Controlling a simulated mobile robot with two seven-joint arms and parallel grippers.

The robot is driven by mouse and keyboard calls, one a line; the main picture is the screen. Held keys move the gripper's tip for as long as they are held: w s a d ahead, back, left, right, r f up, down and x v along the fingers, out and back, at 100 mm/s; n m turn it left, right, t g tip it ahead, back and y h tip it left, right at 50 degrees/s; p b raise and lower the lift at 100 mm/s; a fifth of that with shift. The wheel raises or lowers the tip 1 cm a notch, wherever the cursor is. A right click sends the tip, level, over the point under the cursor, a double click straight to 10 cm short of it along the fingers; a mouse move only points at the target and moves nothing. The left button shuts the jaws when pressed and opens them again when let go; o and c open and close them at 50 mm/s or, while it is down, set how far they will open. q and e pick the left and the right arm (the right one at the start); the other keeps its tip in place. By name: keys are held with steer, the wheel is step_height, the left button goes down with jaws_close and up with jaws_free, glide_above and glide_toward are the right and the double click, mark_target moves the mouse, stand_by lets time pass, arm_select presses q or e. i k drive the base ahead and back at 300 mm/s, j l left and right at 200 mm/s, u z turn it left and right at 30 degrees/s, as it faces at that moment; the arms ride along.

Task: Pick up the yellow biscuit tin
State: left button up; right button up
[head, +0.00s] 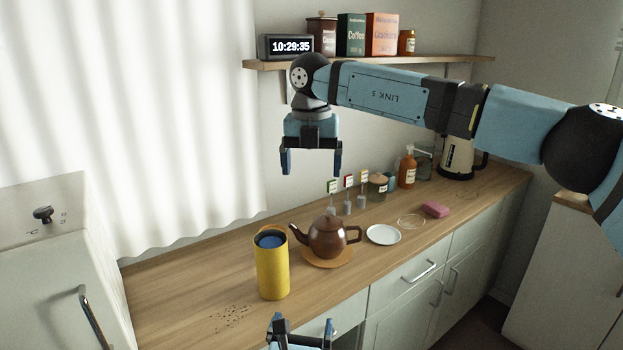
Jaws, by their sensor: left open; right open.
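The yellow biscuit tin (272,268) stands upright on the wooden counter, left of the teapot. Most of that arm is out of view. My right gripper (311,168) is open and empty, pointing down, high above the back of the counter, up and to the right of the tin.
A brown teapot (327,238) on a round wooden mat (328,261) stands close right of the tin. A white saucer (383,234) and pink sponge (435,209) lie farther right. Dark crumbs (232,318) lie left of the tin. A shelf (430,59) runs behind my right arm.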

mark_target(273, 274)
steer(key=k+l, duration=0.15)
steer(key=l, duration=0.2)
steer(key=k+l, duration=0.15)
steer(key=l, duration=0.2)
steer(key=k+l, duration=0.15)
steer(key=l, duration=0.25)
steer(key=k+l, duration=0.15)
steer(key=l, duration=0.2)
